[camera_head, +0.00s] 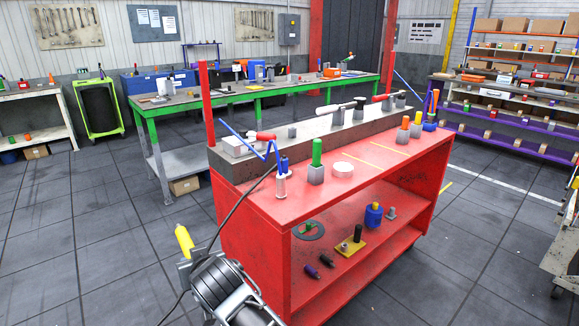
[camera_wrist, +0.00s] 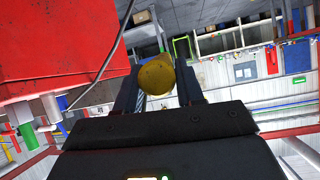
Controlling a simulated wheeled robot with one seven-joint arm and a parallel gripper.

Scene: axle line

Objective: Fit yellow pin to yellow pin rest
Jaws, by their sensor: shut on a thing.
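A yellow pin (camera_head: 184,238) is held by my gripper (camera_head: 190,262) at the lower left, over the floor beside the red workbench. It points up and leans left. In the wrist view the pin (camera_wrist: 156,77) is between the two dark fingers of my gripper (camera_wrist: 156,85), round end toward the camera. The pin is well apart from the bench. I cannot tell which rest is the yellow one.
The red bench (camera_head: 262,210) has a raised grey ledge with tools. The lower shelf holds a yellow plate (camera_head: 350,247) and a blue part (camera_head: 374,215). Floor to the left is clear.

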